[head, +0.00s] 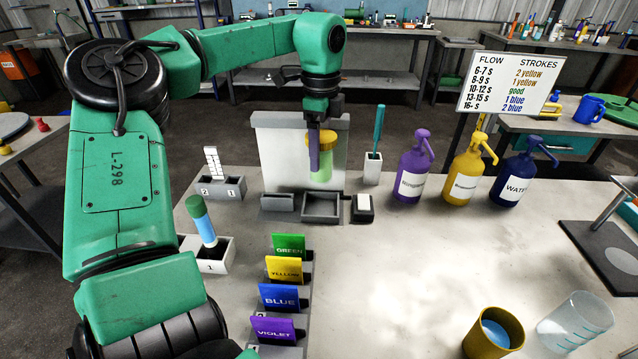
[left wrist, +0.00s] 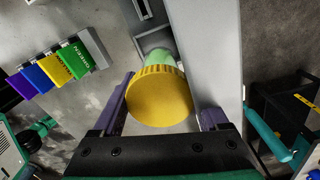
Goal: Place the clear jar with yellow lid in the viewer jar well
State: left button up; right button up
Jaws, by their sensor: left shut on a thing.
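The clear jar (head: 321,171) with a yellow lid (head: 327,138) looks greenish inside and hangs about upright in front of the pale viewer panel (head: 280,160). My left gripper (head: 320,147) is shut on it at the lid, above the dark trays at the panel's foot. The left wrist view shows the yellow lid (left wrist: 160,97) between the purple fingers, with the greenish jar body (left wrist: 155,42) beyond. The larger middle tray (head: 321,207) lies below the jar, with a gap between; I cannot tell for certain that it is the jar well. My right gripper is not in view.
A smaller tray (head: 278,202) and a small dark box (head: 362,208) flank the middle tray. A white holder (head: 372,172) with a teal stick stands right. Violet (head: 408,172), yellow and blue pump bottles stand further right. Coloured cards (head: 284,297) stand front left. The table's centre is clear.

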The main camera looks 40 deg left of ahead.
pick_arm(q)
notch_tip(320, 180, down, 10)
jog(key=shift+r+p, duration=0.25)
jog(key=shift+p, duration=0.1)
jog(key=shift+f+b, duration=0.2)
jog(key=shift+b, duration=0.1)
jog(key=o, duration=1.1)
jog(key=shift+o, duration=0.2)
jog(key=shift+r, duration=0.1)
jog(key=shift+r+p, duration=0.3)
jog(key=shift+p, duration=0.1)
notch_tip(320, 180, up, 12)
jog(key=shift+d+f+b, duration=0.1)
jog(key=shift+b, duration=0.3)
